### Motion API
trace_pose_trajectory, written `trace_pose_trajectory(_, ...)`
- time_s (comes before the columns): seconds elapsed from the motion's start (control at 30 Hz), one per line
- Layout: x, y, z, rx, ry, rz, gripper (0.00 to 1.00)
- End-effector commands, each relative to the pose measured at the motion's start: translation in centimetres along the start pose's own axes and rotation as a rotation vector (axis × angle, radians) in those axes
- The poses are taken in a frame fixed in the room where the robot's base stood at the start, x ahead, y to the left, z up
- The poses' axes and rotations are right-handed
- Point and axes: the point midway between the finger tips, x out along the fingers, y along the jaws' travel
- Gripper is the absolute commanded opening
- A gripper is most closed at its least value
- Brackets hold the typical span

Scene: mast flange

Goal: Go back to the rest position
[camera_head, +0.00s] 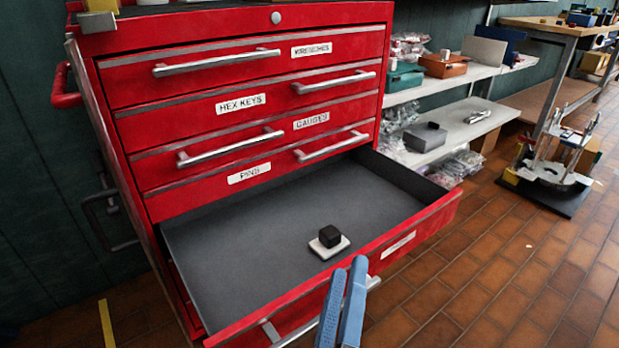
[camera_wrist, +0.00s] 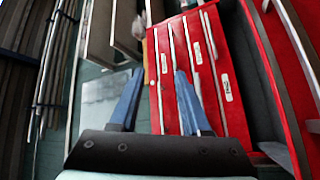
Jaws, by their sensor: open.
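My gripper (camera_head: 343,305) has two blue fingers and shows at the bottom of the head view, in front of the open drawer's front edge. Its fingers are apart and nothing is between them. In the wrist view my gripper (camera_wrist: 157,75) points toward the red tool cabinet (camera_wrist: 207,60). The red cabinet (camera_head: 130,90) fills the left of the head view, with labelled drawers shut above and one drawer (camera_head: 230,275) pulled out below. A small black cube (camera_head: 329,236) sits on a white pad (camera_head: 329,247) inside that drawer.
Shelves (camera_head: 455,125) with boxes and bagged parts stand right of the cabinet. A flange fixture with upright posts (camera_head: 555,165) stands on a dark base on the brick floor. A workbench (camera_head: 560,27) is at the back right. Floor right of the drawer (camera_head: 480,270) is clear.

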Motion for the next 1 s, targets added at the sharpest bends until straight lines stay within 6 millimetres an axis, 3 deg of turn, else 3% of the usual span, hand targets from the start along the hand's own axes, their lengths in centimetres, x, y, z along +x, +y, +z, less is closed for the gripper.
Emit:
trace_pose_trajectory(0.03,2.0,4.0,-2.0,0.102,0.02,0.055,0.47)
trace_pose_trajectory(0.2,6.2,13.6,-7.3,0.457,0.116,0.158,0.47)
trace_pose_trajectory(0.33,7.9,20.8,-11.8,0.709,0.235,0.189,0.47)
trace_pose_trajectory(0.5,8.1,28.6,-17.3,0.955,0.409,0.177,0.47)
trace_pose_trajectory(0.73,6.2,37.0,-23.6,1.169,0.641,0.11,0.47)
trace_pose_trajectory(1.0,7.9,42.1,-26.4,1.169,0.632,0.103,0.47)
